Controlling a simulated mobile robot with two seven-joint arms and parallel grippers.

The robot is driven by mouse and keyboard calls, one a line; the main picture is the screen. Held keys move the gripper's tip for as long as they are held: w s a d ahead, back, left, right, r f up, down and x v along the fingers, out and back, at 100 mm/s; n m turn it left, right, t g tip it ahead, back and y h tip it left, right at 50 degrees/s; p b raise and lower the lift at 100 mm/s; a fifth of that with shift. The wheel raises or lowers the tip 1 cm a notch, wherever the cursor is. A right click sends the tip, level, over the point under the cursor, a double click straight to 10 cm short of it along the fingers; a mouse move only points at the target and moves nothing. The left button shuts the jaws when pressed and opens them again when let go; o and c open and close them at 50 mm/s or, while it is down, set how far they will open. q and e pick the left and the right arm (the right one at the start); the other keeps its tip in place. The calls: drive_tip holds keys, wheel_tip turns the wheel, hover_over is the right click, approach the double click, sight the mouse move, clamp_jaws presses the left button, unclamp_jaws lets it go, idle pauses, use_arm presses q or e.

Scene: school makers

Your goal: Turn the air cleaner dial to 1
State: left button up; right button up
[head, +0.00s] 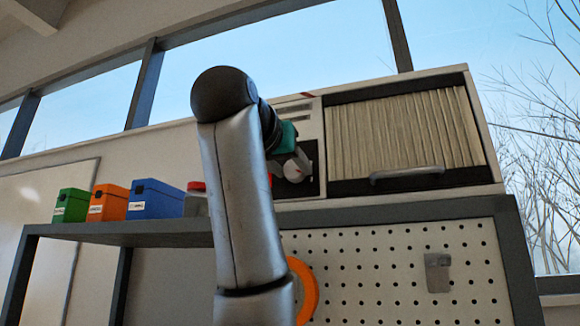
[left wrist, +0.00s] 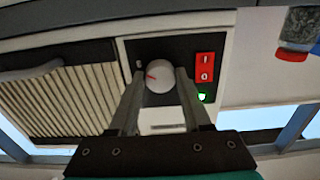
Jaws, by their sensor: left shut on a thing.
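The air cleaner (head: 490,150) is a white box with a pleated filter behind a dark frame, standing on a grey shelf. Its round white dial (left wrist: 158,88) sits on a black panel and bears a red pointer mark; it also shows in the head view (head: 293,171). In the upside-down left wrist view, the pointer slants toward the upper left; the dial's number marks are too small to read. My left gripper (left wrist: 161,76) is shut on the dial, one finger on each side. In the head view, my left arm hides part of the panel. My right gripper is out of view.
A red switch marked 1 and 0 (left wrist: 205,67) and a green light (left wrist: 201,97) are close beside the dial. Green (head: 72,205), orange (head: 108,203) and blue (head: 155,199) boxes stand left on the shelf. A handle (head: 407,173) juts out below the filter. A pegboard (head: 390,265) hangs below.

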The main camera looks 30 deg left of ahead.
use_arm(q)
clamp_jaws()
